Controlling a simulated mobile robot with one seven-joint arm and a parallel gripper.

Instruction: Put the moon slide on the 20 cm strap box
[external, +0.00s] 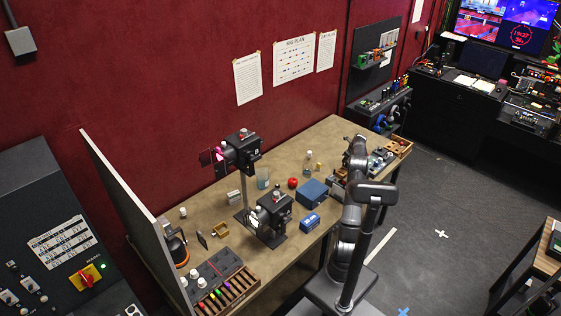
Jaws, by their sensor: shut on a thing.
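Two blue boxes stand on the workbench (270,268): a larger one (311,191) and a smaller one (309,221) in front of it. I cannot tell whether either is the 20 cm strap box; no size marking is readable. My arm rises at the bench's front edge, and its far end bends over the right part of the bench. My gripper (339,178) is small and partly hidden by the arm, right of the larger blue box. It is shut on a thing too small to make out. I cannot identify the moon slide in this view.
A black lamp-like device (241,150) stands on a post, with another (271,213) lower down. A red round object (292,183), a clear beaker (262,179) and a bottle (308,162) stand behind the boxes. A control panel (216,271) and slotted wooden rack (228,296) occupy the left end.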

